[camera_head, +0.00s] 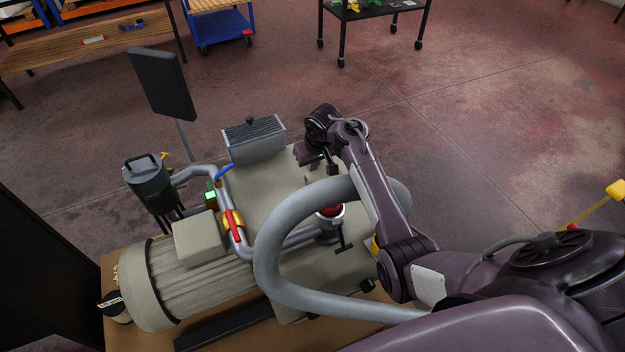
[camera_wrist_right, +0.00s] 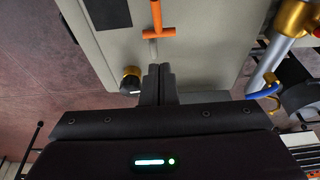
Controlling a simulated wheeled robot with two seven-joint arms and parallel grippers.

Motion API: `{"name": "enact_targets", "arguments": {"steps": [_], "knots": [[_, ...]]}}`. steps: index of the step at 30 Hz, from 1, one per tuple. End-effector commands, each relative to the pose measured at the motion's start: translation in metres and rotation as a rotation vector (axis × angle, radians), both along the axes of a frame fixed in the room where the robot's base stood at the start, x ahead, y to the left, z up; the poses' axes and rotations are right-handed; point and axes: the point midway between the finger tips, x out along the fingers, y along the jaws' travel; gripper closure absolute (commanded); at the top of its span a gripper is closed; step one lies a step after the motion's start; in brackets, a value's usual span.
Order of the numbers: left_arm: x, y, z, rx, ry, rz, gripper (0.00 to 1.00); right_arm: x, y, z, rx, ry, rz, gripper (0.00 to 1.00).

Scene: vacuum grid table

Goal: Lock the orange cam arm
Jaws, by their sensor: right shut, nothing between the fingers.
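The orange cam arm (camera_wrist_right: 158,34) shows in the wrist view as a T-shaped bar on a pale grey panel, just beyond my fingertips. In the head view I cannot make it out; my right arm and the thick grey hose cover that area. My right gripper (camera_wrist_right: 158,70) is shut with its fingers together and empty. A visible gap lies between the fingertips and the cam arm's crossbar. In the head view my right gripper (camera_head: 331,167) points down over the right part of the machine. My left gripper is in neither view.
The beige vacuum machine (camera_head: 255,205) has a thick grey hose (camera_head: 268,255) looping in front of my right arm. A red-and-yellow valve (camera_head: 233,222) sits on its pipe. In the wrist view a brass knob (camera_wrist_right: 131,80) lies left of my fingers and a blue lever (camera_wrist_right: 262,91) right.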

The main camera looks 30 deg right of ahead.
Motion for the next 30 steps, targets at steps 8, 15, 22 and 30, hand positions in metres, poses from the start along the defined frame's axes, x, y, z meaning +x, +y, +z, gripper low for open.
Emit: {"name": "enact_targets", "arguments": {"steps": [8, 15, 22, 30], "knots": [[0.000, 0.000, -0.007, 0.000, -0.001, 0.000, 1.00, 0.009, -0.002, -0.054, -0.002, 0.003, -0.001, 1.00], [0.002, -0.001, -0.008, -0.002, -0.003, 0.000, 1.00, 0.009, -0.001, -0.074, -0.001, 0.000, -0.001, 1.00], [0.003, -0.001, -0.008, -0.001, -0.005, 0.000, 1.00, 0.009, -0.001, -0.076, -0.001, -0.001, 0.000, 1.00], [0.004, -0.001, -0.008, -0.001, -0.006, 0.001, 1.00, 0.010, -0.001, -0.077, 0.001, 0.009, -0.001, 1.00]]}}
